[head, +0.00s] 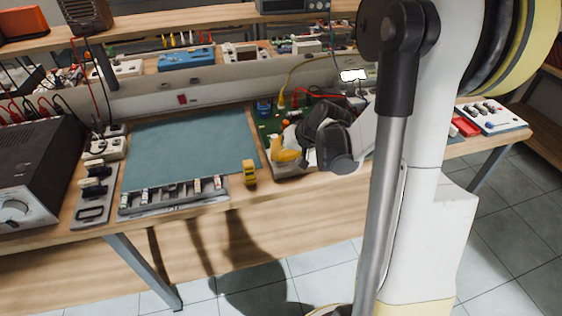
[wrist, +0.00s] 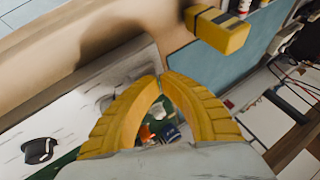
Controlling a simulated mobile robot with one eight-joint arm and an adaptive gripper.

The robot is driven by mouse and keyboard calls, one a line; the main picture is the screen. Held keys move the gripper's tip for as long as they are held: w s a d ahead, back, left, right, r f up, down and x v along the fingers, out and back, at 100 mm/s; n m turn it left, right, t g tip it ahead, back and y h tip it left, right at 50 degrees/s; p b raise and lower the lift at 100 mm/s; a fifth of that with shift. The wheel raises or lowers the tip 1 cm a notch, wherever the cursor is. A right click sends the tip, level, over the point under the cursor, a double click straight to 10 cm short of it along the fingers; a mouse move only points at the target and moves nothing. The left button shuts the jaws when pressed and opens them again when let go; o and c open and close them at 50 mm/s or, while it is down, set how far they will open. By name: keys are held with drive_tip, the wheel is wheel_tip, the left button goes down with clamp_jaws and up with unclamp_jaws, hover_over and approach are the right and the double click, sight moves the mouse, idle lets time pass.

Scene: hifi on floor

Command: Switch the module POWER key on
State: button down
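My gripper (head: 284,156) is over the front edge of the bench, at a pale panel (head: 300,170) in front of a green circuit board (head: 268,122). In the wrist view its ribbed yellow fingers (wrist: 162,77) converge with the tips almost touching, and nothing shows held between them. The pale panel (wrist: 75,115) lies below and left of the fingers there, with a round black knob (wrist: 38,150). I cannot make out a POWER label or tell which part is the key. The fingers and wrist hide part of the panel and board.
A yellow block (head: 249,172) stands at the bench's front edge, left of my gripper; it also shows in the wrist view (wrist: 222,30). The teal mat (head: 185,150) is bare. A dark unit (head: 35,165) with a knob stands far left. Cables run behind the board.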

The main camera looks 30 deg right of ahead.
drive_tip(key=shift+r, duration=0.4)
drive_tip(key=shift+r+p, duration=0.1)
drive_tip(key=shift+p, duration=0.2)
wheel_tip(320, 180, up, 6)
drive_tip(key=p, duration=0.4)
